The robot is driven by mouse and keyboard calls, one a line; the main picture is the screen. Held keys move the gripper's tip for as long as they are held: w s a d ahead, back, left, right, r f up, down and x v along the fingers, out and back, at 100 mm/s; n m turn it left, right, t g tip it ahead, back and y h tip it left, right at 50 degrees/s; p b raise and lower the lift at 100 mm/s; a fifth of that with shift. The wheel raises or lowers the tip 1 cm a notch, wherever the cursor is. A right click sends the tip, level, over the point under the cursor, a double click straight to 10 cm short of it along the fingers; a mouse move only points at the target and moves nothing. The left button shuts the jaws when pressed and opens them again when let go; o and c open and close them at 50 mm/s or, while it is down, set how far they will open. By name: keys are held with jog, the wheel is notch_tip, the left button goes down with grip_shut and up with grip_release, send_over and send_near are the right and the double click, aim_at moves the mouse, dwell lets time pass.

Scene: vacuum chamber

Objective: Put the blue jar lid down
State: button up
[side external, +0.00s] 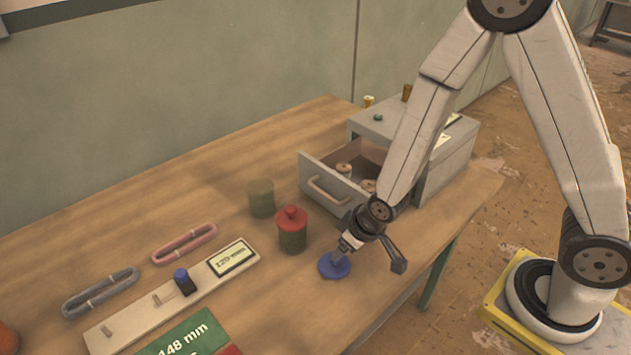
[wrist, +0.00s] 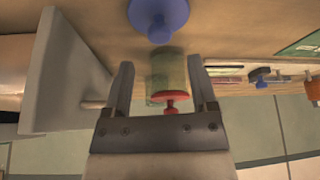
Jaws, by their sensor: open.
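The blue jar lid (side external: 334,266) lies on the wooden table in front of the red-lidded jar. In the wrist view the blue lid (wrist: 158,18) shows its round disc and knob, just beyond my fingertips. My gripper (side external: 347,244) is low over the table, right by the lid. In the wrist view my gripper (wrist: 160,64) has its two fingers spread wide, with nothing held between them. Whether a finger touches the lid cannot be told. A greenish jar with a red lid (side external: 291,217) stands behind the blue lid. A green jar without a visible lid (side external: 262,198) stands farther back.
A grey cabinet (side external: 450,165) has its drawer (side external: 322,184) pulled out, with small round items inside, close to my gripper. A gauge board (side external: 130,319), a pink loop (side external: 184,243), a grey loop (side external: 100,292) and a green label card (side external: 190,336) lie to the left.

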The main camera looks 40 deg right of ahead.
jog(key=v, duration=0.7)
dwell(0.3)
dwell(0.6)
jog(key=s+d+r+m+g, duration=0.2)
jog(key=s+d+r, duration=0.1)
jog(key=d+r, duration=0.2)
jog(key=shift+s+d+h, duration=0.35)
jog(key=shift+d+h, duration=0.05)
jog(key=shift+d, duration=0.7)
